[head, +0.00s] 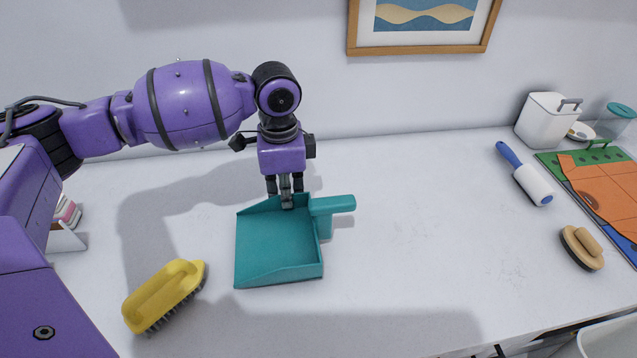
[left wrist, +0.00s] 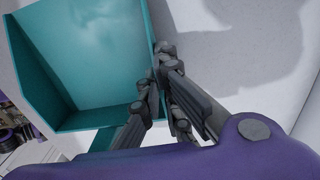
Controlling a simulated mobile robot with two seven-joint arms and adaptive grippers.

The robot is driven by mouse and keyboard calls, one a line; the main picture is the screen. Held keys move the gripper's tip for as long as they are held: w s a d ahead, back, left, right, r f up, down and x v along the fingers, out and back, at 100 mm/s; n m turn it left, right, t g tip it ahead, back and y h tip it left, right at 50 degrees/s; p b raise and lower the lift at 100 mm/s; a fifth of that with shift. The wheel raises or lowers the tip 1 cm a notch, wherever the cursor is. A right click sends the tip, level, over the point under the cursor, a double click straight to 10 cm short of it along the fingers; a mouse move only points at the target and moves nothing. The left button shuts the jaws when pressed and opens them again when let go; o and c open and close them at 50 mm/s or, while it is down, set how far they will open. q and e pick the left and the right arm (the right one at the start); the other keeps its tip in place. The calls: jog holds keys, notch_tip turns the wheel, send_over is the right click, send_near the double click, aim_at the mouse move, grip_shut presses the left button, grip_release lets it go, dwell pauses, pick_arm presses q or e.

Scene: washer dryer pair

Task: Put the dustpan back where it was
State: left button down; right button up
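My right gripper is not in view.
A yellow brush (head: 165,292) lies front left of the dustpan. A lint roller (head: 524,174), a wooden brush (head: 582,247), a white canister (head: 546,121) and an orange cloth (head: 605,190) are at the right. The counter (head: 430,220) between is clear. A framed picture (head: 423,50) hangs behind.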

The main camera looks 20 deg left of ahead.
pick_arm(q)
notch_tip(320, 180, down, 2)
jog(key=shift+s+d+f, duration=0.1)
jog(key=shift+f, duration=0.05)
jog(key=c, duration=2)
grip_release()
jog(key=shift+f, duration=0.1)
notch_tip(320, 180, up, 12)
jog(key=shift+r+p, duration=0.2)
jog(key=shift+p, duration=0.15)
